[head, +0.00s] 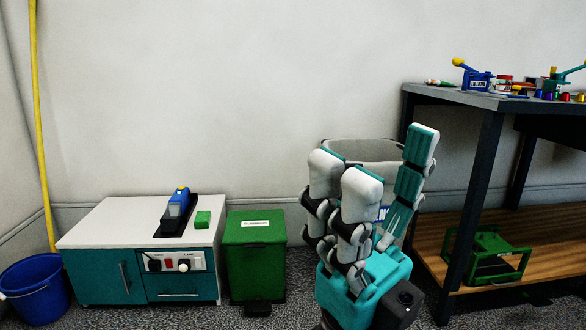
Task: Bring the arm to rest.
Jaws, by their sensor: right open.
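My right gripper (383,160) is raised in the middle of the head view, in front of the wall. Its white and teal fingers point up. Two fingers on the left stand apart from the single finger on the right, so it is open, and I see nothing held between them. My left gripper is not in view.
A dark workbench (465,98) with small items on top stands at right, with a green frame (487,256) on its wooden lower shelf. A round grey bin (375,150) is partly hidden behind my gripper. A white-topped cabinet (105,225), green bin (255,258) and blue bucket (36,292) stand left.

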